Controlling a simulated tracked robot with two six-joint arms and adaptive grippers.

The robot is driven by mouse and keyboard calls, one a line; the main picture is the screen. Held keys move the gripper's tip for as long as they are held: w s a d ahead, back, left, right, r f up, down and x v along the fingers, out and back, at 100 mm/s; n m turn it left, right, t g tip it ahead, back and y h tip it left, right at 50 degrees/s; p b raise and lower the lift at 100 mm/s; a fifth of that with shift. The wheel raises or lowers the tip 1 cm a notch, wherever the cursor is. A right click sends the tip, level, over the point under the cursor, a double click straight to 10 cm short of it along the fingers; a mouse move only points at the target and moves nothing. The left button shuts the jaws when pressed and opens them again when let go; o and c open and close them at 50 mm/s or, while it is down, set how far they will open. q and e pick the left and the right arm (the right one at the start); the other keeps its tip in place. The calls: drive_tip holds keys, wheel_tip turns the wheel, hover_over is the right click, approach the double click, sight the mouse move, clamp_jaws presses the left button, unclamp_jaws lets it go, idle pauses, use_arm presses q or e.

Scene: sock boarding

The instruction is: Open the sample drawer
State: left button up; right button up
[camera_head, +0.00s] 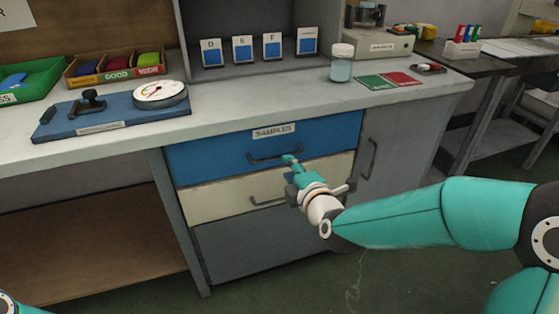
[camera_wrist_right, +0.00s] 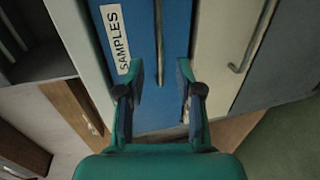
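The sample drawer (camera_head: 215,163) is the blue top drawer under the bench, with a white SAMPLES label (camera_head: 273,131) and a dark bar handle (camera_head: 262,159). It looks shut. In the right wrist view, the blue drawer front (camera_wrist_right: 172,110) and handle (camera_wrist_right: 159,40) stand turned on their side. My right gripper (camera_head: 291,160) is at the right part of the handle. In the right wrist view its fingers (camera_wrist_right: 161,68) are apart, with the handle line between them; I cannot tell whether they touch it. My left gripper is out of view; only a bit of that arm shows.
A cream drawer (camera_head: 215,201) with its own handle sits below, and a grey cabinet door (camera_head: 395,160) is to the right. The floor in front is clear.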

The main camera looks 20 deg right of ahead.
sight(280, 157)
drive_tip(key=b+x, duration=0.1)
drive_tip(key=x, duration=0.7)
drive_tip(key=shift+s, duration=0.1)
clamp_jaws()
